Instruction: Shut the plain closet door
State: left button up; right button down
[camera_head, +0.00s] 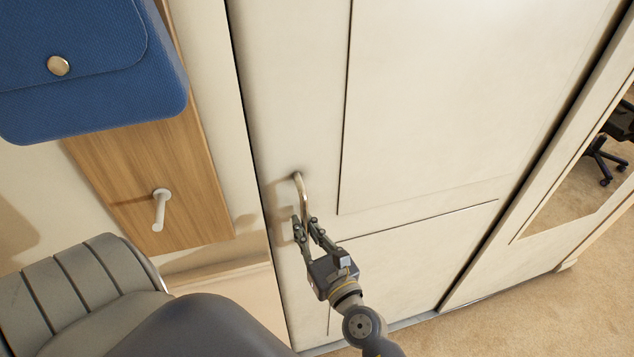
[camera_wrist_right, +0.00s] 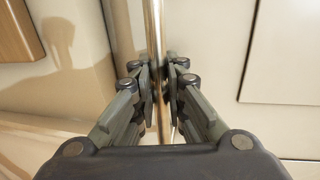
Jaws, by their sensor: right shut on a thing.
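The plain closet door (camera_head: 430,110) is a cream panelled door with no mirror, in the middle of the head view. Its metal handle (camera_head: 300,188) is a curved vertical bar near the door's left edge. My right gripper (camera_head: 304,222) is at the lower part of this handle. In the right wrist view the handle (camera_wrist_right: 155,40) runs upright between the two fingers, and the gripper (camera_wrist_right: 162,85) is shut on it. The door's face (camera_wrist_right: 210,45) shows behind the fingers. My left gripper is not in view.
A closet door with a mirror (camera_head: 575,185) stands to the right. At left are a blue bag (camera_head: 95,75), a wooden board with a white hook (camera_head: 160,210), and a grey striped seat (camera_head: 75,290). Carpet (camera_head: 540,310) is clear at lower right.

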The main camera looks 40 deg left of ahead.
jog(key=shift+s+f, duration=0.15)
jog(key=c, duration=1.6)
grip_release()
jog(key=shift+s+a, duration=0.1)
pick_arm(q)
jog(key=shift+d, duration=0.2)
pick_arm(e)
jog(key=v, duration=1.2)
